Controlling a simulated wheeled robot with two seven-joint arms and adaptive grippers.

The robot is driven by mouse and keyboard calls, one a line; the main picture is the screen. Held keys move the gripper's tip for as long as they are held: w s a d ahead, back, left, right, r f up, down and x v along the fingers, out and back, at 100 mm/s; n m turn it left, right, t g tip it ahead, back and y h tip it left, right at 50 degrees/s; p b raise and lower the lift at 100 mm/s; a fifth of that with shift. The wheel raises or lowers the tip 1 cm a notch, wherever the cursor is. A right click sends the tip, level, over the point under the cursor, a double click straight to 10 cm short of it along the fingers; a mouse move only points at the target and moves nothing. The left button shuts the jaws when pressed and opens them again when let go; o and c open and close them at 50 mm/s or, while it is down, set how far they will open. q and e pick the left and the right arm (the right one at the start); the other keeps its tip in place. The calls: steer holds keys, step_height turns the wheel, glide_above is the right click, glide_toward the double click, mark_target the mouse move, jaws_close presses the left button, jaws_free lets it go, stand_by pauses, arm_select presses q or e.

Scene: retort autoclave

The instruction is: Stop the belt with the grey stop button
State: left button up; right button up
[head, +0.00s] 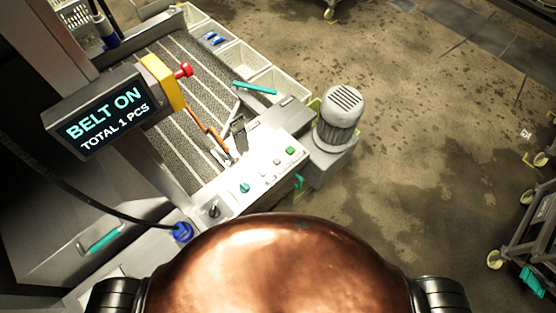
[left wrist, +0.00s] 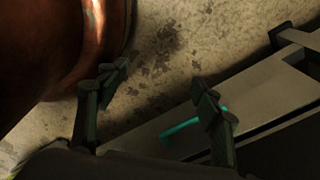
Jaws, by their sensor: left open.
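A display (head: 103,112) on the left of the head view reads "BELT ON" and "TOTAL 1 PCS". The pale control panel (head: 258,172) is below the belt's near end. It carries a green button (head: 290,150), a small grey button (head: 277,161) and a teal knob (head: 244,188). Labels are too small to read, so I cannot confirm which button is stop. My left gripper (left wrist: 160,78) is open and empty in the left wrist view, beside a grey metal surface with a teal handle (left wrist: 194,124). Neither gripper shows in the head view, and no gripper is at the panel.
The dark striped belt (head: 178,95) runs behind the panel, with white bins (head: 238,58) along its right side. A yellow box with a red knob (head: 183,71) stands by the display. A grey motor (head: 340,115) is right of the panel. Open floor (head: 430,150) lies further right.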

arm_select(q)
steer(key=shift+w, duration=0.3)
steer(key=shift+c, duration=0.7)
steer(key=shift+s, duration=0.1)
jaws_close()
stand_by(1.0)
